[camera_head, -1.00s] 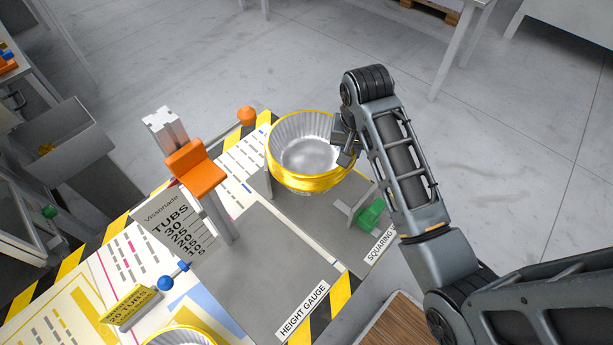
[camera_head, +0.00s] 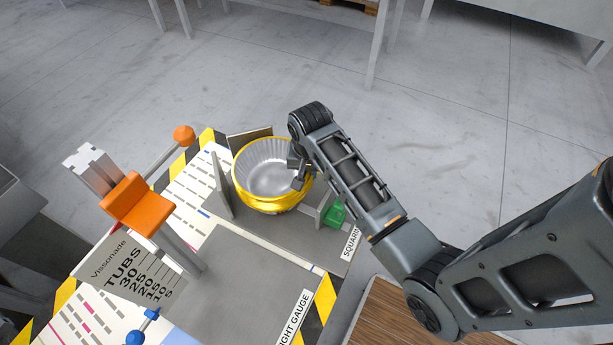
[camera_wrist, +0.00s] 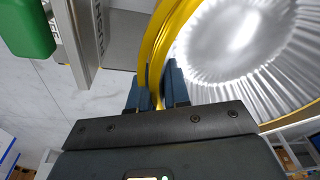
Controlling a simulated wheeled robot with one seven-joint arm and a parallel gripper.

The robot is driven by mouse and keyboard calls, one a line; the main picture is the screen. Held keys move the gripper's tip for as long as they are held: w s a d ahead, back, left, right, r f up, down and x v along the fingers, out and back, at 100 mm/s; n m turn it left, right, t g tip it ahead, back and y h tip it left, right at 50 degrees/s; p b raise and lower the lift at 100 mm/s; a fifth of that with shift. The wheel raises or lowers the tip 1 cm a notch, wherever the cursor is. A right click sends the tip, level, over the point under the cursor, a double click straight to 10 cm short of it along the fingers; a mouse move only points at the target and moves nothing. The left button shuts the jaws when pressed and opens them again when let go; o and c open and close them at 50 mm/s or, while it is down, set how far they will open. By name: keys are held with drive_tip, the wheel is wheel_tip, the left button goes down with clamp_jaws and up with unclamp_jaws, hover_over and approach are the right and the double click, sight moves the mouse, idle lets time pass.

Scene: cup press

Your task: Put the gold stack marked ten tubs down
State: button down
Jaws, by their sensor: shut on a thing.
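The gold stack (camera_head: 270,203) of tubs has a gold rim and a silver fluted inside. It is at the squaring station of the bench in the head view, between upright grey plates. I cannot tell whether its base touches the grey surface. My gripper (camera_head: 299,176) is shut on the right side of its rim. In the wrist view my gripper (camera_wrist: 157,88) has a blue finger on each side of the gold wall (camera_wrist: 160,48). No ten mark on the stack is visible.
A green block (camera_head: 334,214) stands right of the stack. The height gauge (camera_head: 140,204), with an orange slider and a tubs scale, stands to the left. The grey height gauge plate (camera_head: 245,280) is bare. A wooden surface (camera_head: 400,318) is at the lower right.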

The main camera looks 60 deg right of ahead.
drive_tip(key=shift+f, duration=1)
drive_tip(key=c, duration=1.1)
unclamp_jaws()
drive_tip(key=shift+f, duration=0.1)
